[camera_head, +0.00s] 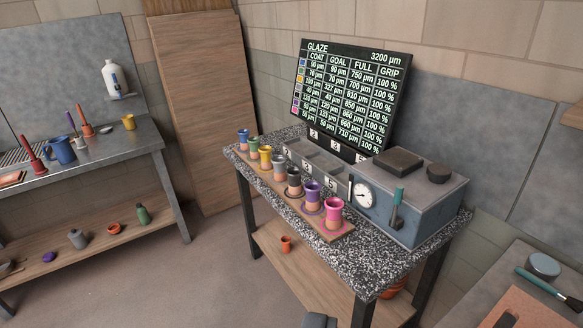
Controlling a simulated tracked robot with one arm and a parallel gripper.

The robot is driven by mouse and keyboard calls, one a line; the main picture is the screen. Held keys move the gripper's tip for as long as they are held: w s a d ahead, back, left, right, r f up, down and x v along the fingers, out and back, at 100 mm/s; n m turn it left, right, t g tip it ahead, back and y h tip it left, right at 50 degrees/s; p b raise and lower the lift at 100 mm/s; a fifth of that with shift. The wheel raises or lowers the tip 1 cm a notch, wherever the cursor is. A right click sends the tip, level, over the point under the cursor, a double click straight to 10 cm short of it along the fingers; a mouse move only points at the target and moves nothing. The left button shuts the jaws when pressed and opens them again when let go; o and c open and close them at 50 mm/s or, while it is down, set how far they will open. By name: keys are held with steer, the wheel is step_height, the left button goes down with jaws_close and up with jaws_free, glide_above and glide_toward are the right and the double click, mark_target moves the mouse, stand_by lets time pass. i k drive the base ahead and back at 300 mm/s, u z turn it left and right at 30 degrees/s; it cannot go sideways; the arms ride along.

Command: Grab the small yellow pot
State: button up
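Two yellow vessels are in view. A small yellow pot (129,122) stands upright by itself near the right end of the metal table at left. A yellow-topped pot (265,156) with a bare clay base stands in the row of coloured pots on the speckled bench. A dark grey piece at the bottom edge of the picture may be the tip of my gripper (318,321). It is well apart from both yellow vessels, and most of it is cut off. I cannot tell whether it is open or shut.
The speckled bench (385,262) also bears a grey box with a dial (362,194) and a glaze screen (350,95). A blue jug (60,150) and red-handled tools share the left metal table (105,150). Floor (190,270) between the tables is clear.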

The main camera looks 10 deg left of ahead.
mark_target(265, 151)
steer(key=u, duration=0.35)
steer(key=i, duration=1.55)
steer(key=u, duration=0.7)
steer(key=i, duration=1.1)
steer(key=u, duration=0.3)
